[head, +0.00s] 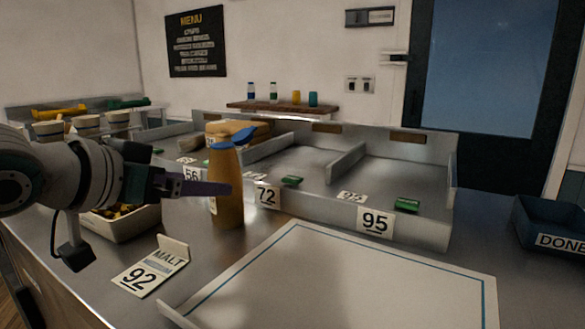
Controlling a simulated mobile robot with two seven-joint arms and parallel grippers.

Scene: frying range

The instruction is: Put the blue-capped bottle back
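A brown bottle (226,190) with a blue cap (234,139) stands upright on the metal counter, in front of the divided metal rack (302,195). My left gripper (215,188) comes in from the left at the bottle's mid height. One dark finger crosses in front of the bottle. The other finger is hidden, so I cannot tell whether the gripper is shut on the bottle. My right gripper is not in view.
Rack bays carry tags 56 (192,173), 72 (266,196) and 95 (375,222). A "MALT 92" card (150,269), a food tray (128,228) and a blue-bordered white board (345,285) lie on the counter. A dark "DONE" bin (545,218) is at right.

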